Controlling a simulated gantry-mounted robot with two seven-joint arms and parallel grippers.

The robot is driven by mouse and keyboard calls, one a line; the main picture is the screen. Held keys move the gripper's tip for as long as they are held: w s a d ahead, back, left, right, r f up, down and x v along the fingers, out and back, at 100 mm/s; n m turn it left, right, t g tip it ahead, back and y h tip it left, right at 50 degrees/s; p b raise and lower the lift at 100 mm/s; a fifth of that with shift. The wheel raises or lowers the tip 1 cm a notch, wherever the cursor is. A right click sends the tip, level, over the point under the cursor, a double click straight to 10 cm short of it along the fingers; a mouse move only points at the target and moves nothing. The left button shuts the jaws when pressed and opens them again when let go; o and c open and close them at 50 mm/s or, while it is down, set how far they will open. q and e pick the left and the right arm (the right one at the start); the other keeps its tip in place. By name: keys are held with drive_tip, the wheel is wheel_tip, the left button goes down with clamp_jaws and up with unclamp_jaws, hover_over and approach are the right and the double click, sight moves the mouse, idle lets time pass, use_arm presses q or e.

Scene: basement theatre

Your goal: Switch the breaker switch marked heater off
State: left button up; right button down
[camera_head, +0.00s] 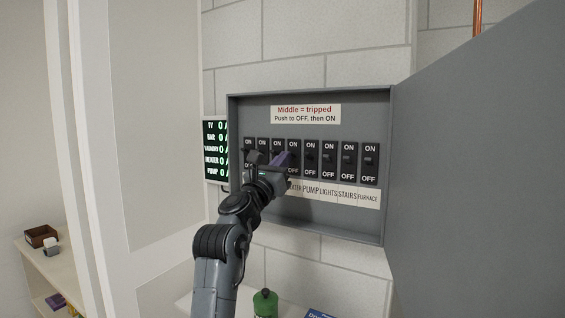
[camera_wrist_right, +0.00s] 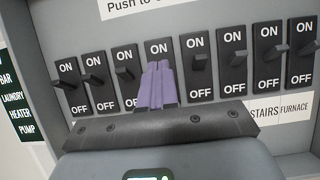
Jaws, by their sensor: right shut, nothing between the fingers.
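The breaker panel (camera_head: 237,112) is an open grey wall box with a row of several black switches, marked ON at the top and OFF at the bottom. The heater switch (camera_head: 293,148) is fourth from the left; it also shows in the right wrist view (camera_wrist_right: 159,47). My right gripper (camera_head: 282,160) is shut and empty, its purple fingers (camera_wrist_right: 157,86) pointing at the heater switch and covering its lower half. I cannot tell whether they touch it, and its lever is hidden in the wrist view. My left gripper is out of view.
The label strip (camera_head: 340,194) under the switches is partly hidden by my gripper. The panel door (camera_head: 470,150) stands open on the right. A lit display (camera_head: 215,150) hangs at the left. A green bottle (camera_head: 265,303) stands below.

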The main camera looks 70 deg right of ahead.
drive_tip(key=shift+f, duration=0.15)
drive_tip(key=f+b+v, duration=0.1)
drive_tip(key=b+v, duration=0.4)
drive_tip(key=v, duration=0.8)
drive_tip(key=shift+d+f+b, duration=0.3)
drive_tip(key=shift+d, duration=0.15)
drive_tip(key=shift+s, duration=0.1)
